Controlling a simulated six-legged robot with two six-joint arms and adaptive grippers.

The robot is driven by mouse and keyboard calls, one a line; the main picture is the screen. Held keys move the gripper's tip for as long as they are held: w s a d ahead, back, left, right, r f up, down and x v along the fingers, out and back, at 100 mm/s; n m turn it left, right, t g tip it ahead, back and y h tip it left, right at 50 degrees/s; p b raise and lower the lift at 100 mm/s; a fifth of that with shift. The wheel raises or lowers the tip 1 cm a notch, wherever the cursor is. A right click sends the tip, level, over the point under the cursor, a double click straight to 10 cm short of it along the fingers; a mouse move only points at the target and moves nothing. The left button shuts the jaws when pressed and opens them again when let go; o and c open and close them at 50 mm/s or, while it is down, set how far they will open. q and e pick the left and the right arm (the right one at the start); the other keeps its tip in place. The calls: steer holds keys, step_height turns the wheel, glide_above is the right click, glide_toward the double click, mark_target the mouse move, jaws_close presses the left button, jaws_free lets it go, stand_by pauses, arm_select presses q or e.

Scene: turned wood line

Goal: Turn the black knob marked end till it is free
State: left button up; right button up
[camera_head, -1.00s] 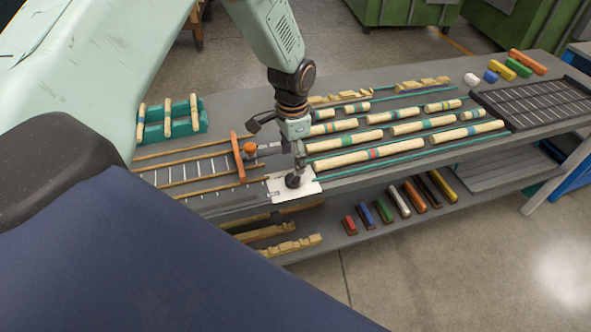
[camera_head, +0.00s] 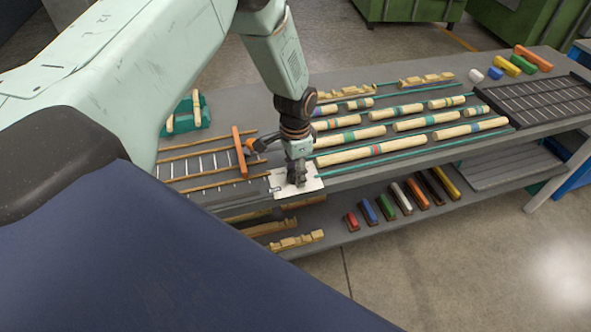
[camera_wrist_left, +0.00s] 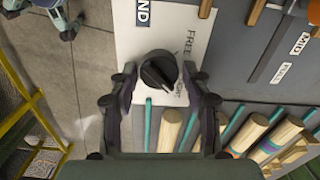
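The black knob (camera_wrist_left: 159,71) sits on a white plate (camera_wrist_left: 133,38) at the bench's front edge. A dark label on the plate reads END, and the word FREE is printed beside the knob. My left gripper (camera_wrist_left: 160,88) is open, with one finger on each side of the knob and gaps showing between. In the head view my left gripper (camera_head: 297,178) points down over the white plate (camera_head: 313,186) and hides the knob. My right gripper is in neither view.
Turned wood pieces (camera_head: 370,154) lie in rows right of the plate. An orange bar (camera_head: 240,152) crosses wooden rails on the left. A black slotted tray (camera_head: 540,100) is at the right. Coloured blocks (camera_head: 387,207) lie on the lower shelf.

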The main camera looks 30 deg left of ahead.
arm_select(q)
steer(key=shift+s+r, duration=0.1)
steer(key=shift+s, duration=0.05)
steer(key=c, duration=0.6)
steer(key=shift+c, duration=1)
steer(key=n+p, duration=0.2)
steer(key=n, duration=0.3)
steer(key=n+p, duration=0.1)
steer(key=n, duration=0.3)
steer(key=n+p, duration=0.2)
steer(key=n, duration=0.3)
steer(key=shift+n+p, duration=0.5)
steer(key=shift+n, duration=1.4)
